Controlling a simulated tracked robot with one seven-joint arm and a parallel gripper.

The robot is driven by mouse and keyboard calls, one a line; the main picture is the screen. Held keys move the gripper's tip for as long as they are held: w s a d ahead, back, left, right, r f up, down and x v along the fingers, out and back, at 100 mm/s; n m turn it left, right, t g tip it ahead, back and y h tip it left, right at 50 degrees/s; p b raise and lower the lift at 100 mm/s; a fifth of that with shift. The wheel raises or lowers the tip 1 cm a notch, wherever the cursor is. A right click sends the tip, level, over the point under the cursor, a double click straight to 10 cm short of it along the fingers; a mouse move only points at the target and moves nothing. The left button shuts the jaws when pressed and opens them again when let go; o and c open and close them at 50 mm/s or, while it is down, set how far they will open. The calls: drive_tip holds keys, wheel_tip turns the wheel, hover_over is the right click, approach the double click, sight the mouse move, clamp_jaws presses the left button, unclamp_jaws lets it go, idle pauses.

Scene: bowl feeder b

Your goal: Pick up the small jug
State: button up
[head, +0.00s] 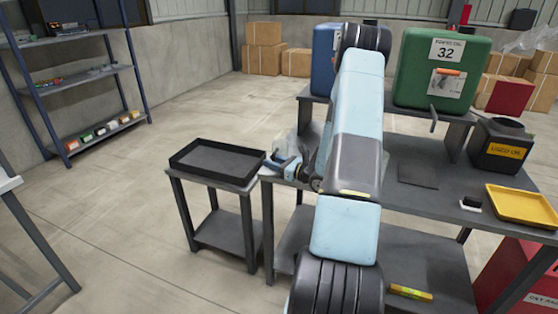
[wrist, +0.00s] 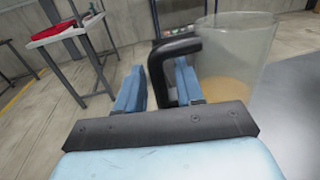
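The small jug shows in the wrist view (wrist: 238,62) as a clear, upright vessel with an amber liquid low inside and a black handle on its left side. My gripper (wrist: 160,82) has its two blue fingers on either side of the handle's upright bar, with the right finger between the bar and the jug's body. I cannot tell whether both fingers press on the bar. In the head view my gripper (head: 287,163) is low at the left end of the workbench; the jug there is faint and partly hidden by my arm.
The grey workbench (head: 415,205) holds a flat dark pad (head: 417,175), a black oil box (head: 500,150) and a yellow tray (head: 522,205). A green canister (head: 420,75) and a blue one (head: 323,65) stand on its raised shelf. A side stand holds an empty black tray (head: 215,162).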

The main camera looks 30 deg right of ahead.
clamp_jaws()
idle(1.2)
